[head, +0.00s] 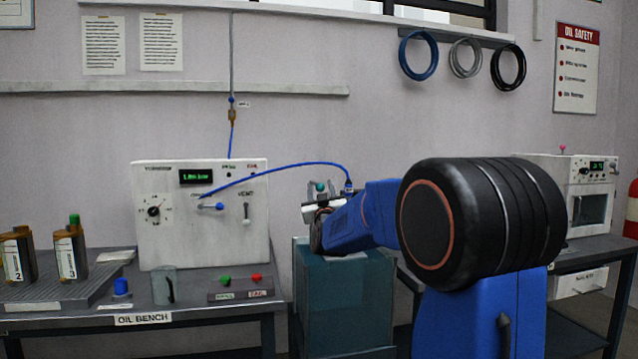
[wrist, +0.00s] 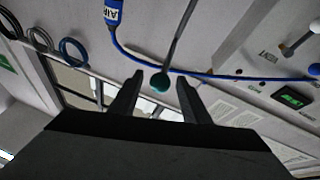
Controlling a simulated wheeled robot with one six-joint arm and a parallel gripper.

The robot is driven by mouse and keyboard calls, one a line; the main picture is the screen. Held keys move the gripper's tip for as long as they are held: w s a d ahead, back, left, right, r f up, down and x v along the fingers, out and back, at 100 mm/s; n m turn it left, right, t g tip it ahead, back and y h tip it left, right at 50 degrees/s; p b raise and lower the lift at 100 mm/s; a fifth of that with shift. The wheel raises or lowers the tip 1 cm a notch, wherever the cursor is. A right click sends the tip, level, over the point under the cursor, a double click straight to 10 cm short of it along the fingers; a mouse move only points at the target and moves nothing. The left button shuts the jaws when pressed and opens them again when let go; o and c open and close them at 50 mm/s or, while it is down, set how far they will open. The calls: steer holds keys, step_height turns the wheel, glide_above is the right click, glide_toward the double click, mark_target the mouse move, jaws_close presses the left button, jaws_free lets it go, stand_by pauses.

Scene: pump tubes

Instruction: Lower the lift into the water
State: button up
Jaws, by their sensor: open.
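The water tank (head: 345,300) is a teal, see-through box standing right of the oil bench. Above it is a small teal ball knob (head: 320,186), which I take to be the lift's handle. In the wrist view the knob (wrist: 161,82) sits at the end of a thin grey rod, in line with the gap between my fingers. My gripper (wrist: 160,92) is open, and I see no finger closed on the knob. In the head view my arm reaches over the tank, and its end (head: 318,222) hides part of the lift. The lift's lower part is not clear.
A blue tube runs from the white control panel (head: 200,240) to a blue AIR fitting (head: 348,187) close above my arm. The oil bench (head: 143,319) carries bottles and a green and red button box (head: 240,289). Another bench stands at right.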

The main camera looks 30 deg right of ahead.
steer(key=shift+x, duration=2.45)
steer(key=shift+c, duration=0.6)
jaws_close()
